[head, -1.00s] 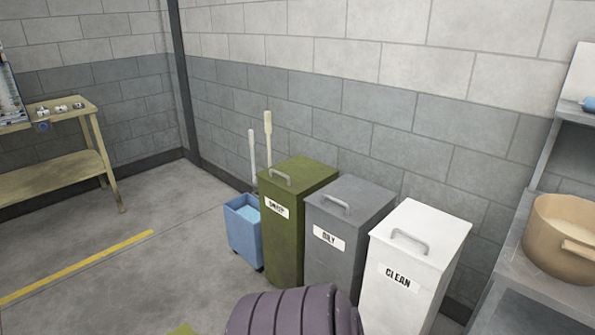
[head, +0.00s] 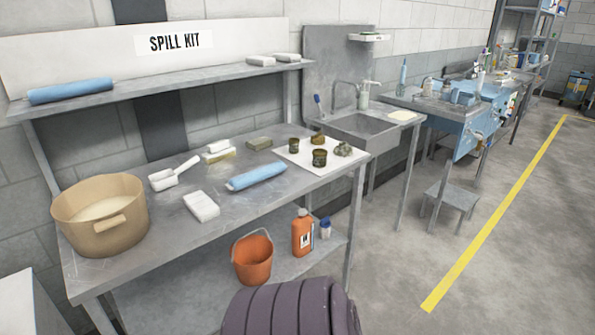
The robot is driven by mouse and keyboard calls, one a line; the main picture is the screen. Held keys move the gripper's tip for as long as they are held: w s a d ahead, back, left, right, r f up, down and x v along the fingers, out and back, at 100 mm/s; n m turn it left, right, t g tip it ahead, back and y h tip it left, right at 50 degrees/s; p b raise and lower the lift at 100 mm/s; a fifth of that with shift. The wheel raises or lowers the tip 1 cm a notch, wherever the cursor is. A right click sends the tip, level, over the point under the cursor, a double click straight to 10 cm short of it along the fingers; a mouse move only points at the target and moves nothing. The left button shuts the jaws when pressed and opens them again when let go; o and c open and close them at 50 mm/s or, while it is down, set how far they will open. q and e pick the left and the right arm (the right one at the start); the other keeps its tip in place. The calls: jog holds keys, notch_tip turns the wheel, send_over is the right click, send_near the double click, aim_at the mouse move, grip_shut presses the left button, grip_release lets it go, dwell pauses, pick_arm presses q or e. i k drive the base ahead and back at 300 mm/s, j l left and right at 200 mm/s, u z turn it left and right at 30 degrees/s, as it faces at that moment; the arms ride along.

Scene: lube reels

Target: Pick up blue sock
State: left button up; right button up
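Two long blue rolls that look like absorbent socks are in the head view. One blue sock (head: 257,177) lies on the metal table's top, near its front edge and right of a white block. The other blue sock (head: 70,91) lies on the upper shelf at the left, under the spill kit sign. Both lie flat and nothing holds them. Neither of my grippers is in view.
The metal table (head: 130,262) also holds a tan tub (head: 100,213), a white scoop (head: 174,173), white blocks and a white sheet (head: 296,153) with dark pieces. An orange bucket (head: 252,258) stands on its lower shelf. A sink (head: 366,128) is beyond. Floor at right is open.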

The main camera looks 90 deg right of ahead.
aim_at(237, 183)
jog(key=z, duration=2.5)
jog(key=i+l+u, duration=0.2)
jog(key=i+l, duration=0.3)
